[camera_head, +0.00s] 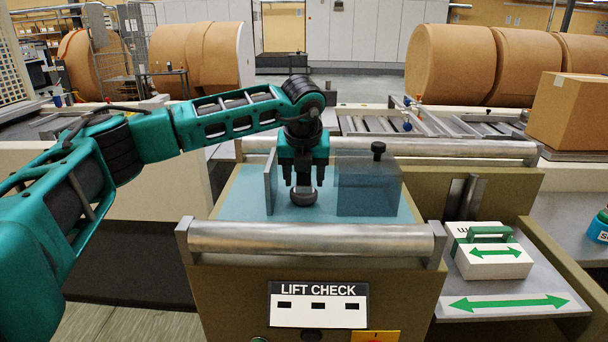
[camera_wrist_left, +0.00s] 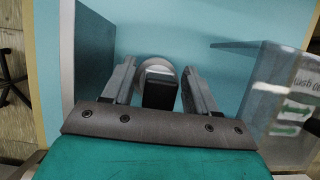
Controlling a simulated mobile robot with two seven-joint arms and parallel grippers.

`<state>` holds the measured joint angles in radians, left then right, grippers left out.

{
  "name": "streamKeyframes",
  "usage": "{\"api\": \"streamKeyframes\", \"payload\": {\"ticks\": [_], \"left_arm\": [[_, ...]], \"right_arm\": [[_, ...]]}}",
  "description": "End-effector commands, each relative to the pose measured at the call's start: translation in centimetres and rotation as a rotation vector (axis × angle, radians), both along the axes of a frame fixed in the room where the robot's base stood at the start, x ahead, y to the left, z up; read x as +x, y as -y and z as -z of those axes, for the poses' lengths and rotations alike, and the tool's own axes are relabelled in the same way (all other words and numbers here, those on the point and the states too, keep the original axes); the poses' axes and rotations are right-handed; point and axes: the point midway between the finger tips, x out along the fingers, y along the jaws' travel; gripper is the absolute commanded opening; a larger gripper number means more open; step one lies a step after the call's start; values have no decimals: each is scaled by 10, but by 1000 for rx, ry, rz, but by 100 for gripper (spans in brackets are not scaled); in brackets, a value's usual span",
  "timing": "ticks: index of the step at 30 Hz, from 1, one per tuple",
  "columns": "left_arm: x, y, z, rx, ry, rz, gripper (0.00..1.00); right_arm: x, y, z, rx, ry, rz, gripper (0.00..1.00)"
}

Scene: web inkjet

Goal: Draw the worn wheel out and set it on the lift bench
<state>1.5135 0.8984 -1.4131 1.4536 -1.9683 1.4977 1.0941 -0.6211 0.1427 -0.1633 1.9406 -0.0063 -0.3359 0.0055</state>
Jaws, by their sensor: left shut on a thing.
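My left gripper (camera_head: 303,184) points straight down over the light blue top (camera_head: 243,193) of the unit labelled "LIFT CHECK" (camera_head: 318,290). It is shut on a small dark and grey round piece, apparently the worn wheel (camera_head: 303,198). In the left wrist view, the left gripper's fingers (camera_wrist_left: 160,78) flank a dark block with a pale round part (camera_wrist_left: 190,78) behind it. I cannot tell whether the wheel touches the blue top. A grey upright plate (camera_head: 271,181) stands to its left and a see-through panel (camera_head: 368,186) to its right. My right gripper is not in view.
Metal rollers bound the blue top at the front (camera_head: 310,238) and back (camera_head: 440,149). A dark knob (camera_head: 378,150) shows above the panel. At right, a white block with a green handle (camera_head: 489,250) sits on a grey shelf (camera_head: 515,292) with a green arrow.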

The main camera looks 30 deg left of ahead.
Motion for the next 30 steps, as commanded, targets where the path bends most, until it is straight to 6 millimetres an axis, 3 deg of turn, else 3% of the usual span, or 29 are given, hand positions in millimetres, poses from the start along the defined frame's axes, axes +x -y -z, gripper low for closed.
{"api": "streamKeyframes", "payload": {"ticks": [9, 10, 11, 30], "left_arm": [[0, 0, -5, 0, 0, 0, 23], [0, 0, -7, -1, 0, 0, 5], [0, 0, -8, -1, 0, 0, 2], [0, 1, -34, -2, 0, 1, 4]], "right_arm": [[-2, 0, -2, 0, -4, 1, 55], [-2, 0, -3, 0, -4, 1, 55], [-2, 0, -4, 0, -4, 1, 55], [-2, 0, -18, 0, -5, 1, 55]]}}
